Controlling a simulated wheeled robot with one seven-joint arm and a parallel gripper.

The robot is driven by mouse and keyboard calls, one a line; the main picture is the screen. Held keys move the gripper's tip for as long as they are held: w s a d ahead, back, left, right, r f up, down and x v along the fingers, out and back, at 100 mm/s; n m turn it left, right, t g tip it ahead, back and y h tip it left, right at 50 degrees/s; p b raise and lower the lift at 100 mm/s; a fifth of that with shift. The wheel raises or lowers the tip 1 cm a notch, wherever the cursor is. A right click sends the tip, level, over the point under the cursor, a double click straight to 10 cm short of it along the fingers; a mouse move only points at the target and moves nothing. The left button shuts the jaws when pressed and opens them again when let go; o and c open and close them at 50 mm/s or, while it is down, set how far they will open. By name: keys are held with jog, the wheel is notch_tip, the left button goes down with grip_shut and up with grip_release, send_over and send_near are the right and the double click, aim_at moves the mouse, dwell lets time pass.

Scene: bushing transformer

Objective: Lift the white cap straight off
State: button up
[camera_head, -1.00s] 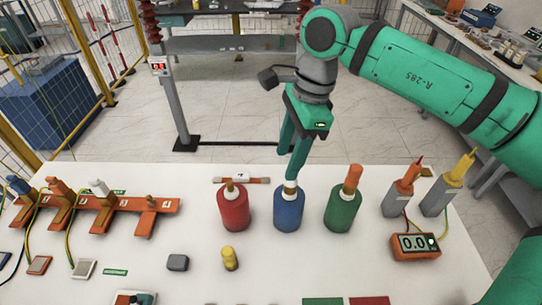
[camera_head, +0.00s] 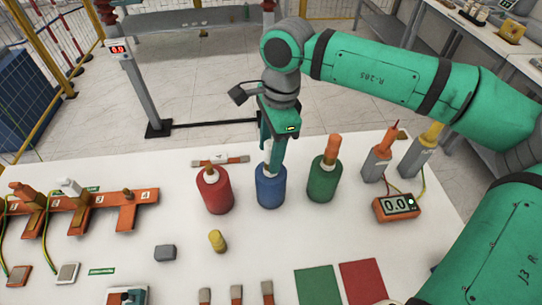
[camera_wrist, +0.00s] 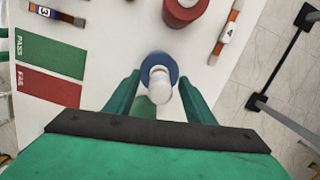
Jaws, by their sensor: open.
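A white cap (camera_wrist: 159,88) sits on top of the blue cylinder (camera_head: 271,190), which stands on the white table between a red and a green cylinder. My gripper (camera_head: 269,166) points down over the blue cylinder. In the wrist view its two green fingers are open, one on each side of the cap. In the head view the fingers cover most of the cap. Another white-topped piece (camera_head: 70,188) stands on the orange rack at the left.
The red cylinder (camera_head: 215,195) and the green cylinder (camera_head: 322,183) stand close on either side. An orange meter (camera_head: 396,207) is to the right. A small yellow piece (camera_head: 217,241) and a grey block (camera_head: 165,253) lie in front. Green and red mats lie at the front right.

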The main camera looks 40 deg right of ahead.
notch_tip(320, 180, down, 2)
jog(key=shift+a+f, duration=0.15)
jog(key=shift+c, duration=0.7)
jog(key=c, duration=1)
jog(key=shift+o, duration=0.2)
